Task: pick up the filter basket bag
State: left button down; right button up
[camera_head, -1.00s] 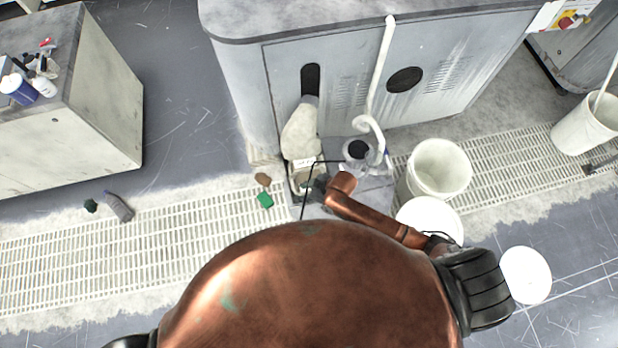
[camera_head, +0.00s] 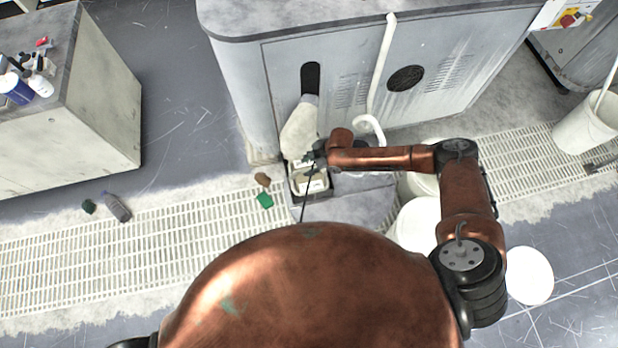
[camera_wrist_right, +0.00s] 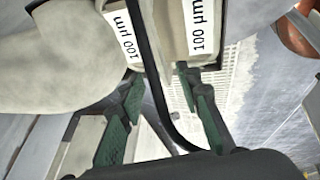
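A cream bag (camera_head: 299,130) hangs from the slot in the grey cabinet's front. A second cream item (camera_head: 313,186) sits just below it in a container. Contact is unclear. My left gripper is not in view.
A white hose (camera_head: 379,65) comes down the cabinet front beside the arm. White buckets (camera_head: 418,222) stand at the right, partly behind my arm. A green block (camera_head: 265,200) and a bottle (camera_head: 117,207) lie on the left floor. The grating (camera_head: 150,240) at left is mostly clear.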

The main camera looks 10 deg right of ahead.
aim_at(303, 170)
jog(key=x, duration=0.2)
jog(key=b+x, duration=0.1)
jog(key=x, duration=0.2)
jog(key=shift+s+a+f+b, duration=0.15)
jog(key=shift+f+b, duration=0.15)
jog(key=shift+r, duration=0.1)
jog(key=shift+c, duration=0.7)
grip_shut()
